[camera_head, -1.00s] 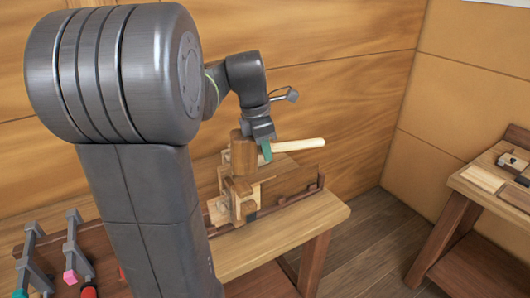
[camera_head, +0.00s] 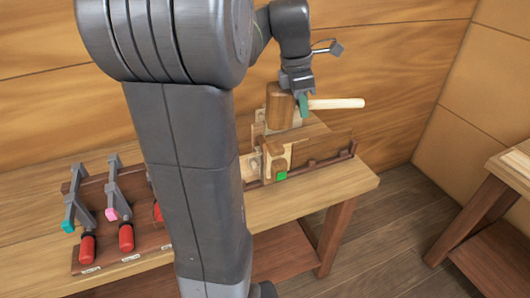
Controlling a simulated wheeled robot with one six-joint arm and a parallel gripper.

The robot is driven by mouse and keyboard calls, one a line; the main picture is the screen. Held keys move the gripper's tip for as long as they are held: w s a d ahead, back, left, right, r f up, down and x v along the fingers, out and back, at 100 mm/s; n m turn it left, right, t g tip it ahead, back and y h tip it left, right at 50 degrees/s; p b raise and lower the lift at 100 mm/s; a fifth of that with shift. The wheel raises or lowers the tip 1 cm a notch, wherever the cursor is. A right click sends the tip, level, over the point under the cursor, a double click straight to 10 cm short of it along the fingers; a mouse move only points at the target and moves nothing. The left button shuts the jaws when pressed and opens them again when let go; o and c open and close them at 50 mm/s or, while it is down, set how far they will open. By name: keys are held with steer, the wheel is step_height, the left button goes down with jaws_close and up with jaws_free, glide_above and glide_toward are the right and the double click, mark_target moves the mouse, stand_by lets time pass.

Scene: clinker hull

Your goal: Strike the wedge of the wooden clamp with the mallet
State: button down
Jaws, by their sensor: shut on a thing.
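My gripper (camera_head: 303,104) is shut on the mallet, around its handle close to the head. The mallet's brown cylindrical head (camera_head: 279,106) is left of my fingers, and its pale handle (camera_head: 343,103) points right. The mallet is in the air above the wooden clamp (camera_head: 252,166), which stands on the bench near its right part. A dark brown block at the top of the clamp (camera_head: 273,149) may be the wedge; I cannot tell surely. A small green patch (camera_head: 281,175) shows on the clamp's front. The mallet head appears apart from the clamp.
A rack (camera_head: 92,198) with grey bar clamps and red handles lies on the bench at left. A low dark rail (camera_head: 325,160) runs right of the clamp. My arm hides the bench's middle. Another bench (camera_head: 513,168) stands at right, with open floor between.

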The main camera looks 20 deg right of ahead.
steer(key=shift+w+d+f, duration=0.1)
steer(key=shift+w+d, duration=0.05)
steer(key=shift+w, duration=0.2)
steer(key=shift+s+r, duration=0.2)
steer(key=shift+r, duration=0.15)
steer(key=p+v, duration=0.2)
steer(key=d+p+v, duration=0.1)
steer(key=p+v, duration=0.1)
steer(key=p, duration=0.1)
steer(key=shift+w+a+r, duration=0.1)
steer(key=shift+a+r, duration=0.05)
steer(key=shift+r, duration=0.65)
